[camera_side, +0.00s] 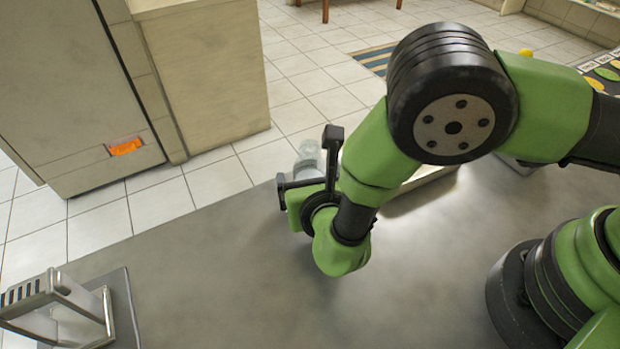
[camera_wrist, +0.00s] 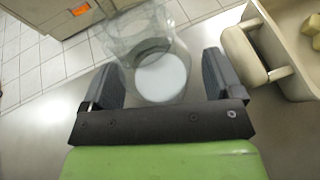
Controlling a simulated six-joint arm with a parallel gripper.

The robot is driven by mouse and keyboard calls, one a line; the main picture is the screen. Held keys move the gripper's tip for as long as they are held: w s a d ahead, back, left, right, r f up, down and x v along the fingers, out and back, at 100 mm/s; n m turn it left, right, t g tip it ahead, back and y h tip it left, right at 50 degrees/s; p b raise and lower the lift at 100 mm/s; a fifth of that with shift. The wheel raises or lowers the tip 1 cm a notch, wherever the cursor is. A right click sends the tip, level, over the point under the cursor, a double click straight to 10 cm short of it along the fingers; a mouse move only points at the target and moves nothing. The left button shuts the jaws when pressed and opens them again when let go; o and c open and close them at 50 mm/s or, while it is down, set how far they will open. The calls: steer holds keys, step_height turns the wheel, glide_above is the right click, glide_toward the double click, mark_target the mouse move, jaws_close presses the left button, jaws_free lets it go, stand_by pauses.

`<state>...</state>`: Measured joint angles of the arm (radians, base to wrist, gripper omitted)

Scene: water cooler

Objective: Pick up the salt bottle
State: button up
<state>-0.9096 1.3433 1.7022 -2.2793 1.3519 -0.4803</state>
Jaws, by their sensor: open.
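A clear bottle, which looks like the salt bottle (camera_wrist: 160,78), shows in the wrist view with a round white area inside its outline. In the side view it is a pale glassy shape (camera_side: 309,152) near the far edge of the grey counter, partly hidden by my gripper. My gripper (camera_side: 307,165) is open, with one dark finger on each side of the bottle in that view. In the wrist view the bottle lies between and slightly beyond the two fingers (camera_wrist: 160,85). I see no clear contact, and the bottle's lower part is hard to make out.
A beige bin (camera_wrist: 275,80) with pale yellow chunks stands right of the bottle in the wrist view. A metal stand (camera_side: 60,300) on a dark mat is at the counter's lower left in the side view. The grey counter (camera_side: 200,270) between is clear.

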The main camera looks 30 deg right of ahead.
mark_target(311, 159)
steer(key=c, duration=1.1)
steer(key=shift+o, duration=0.2)
steer(key=shift+r, duration=0.1)
step_height(311, 159, up, 10)
steer(key=shift+f, duration=0.1)
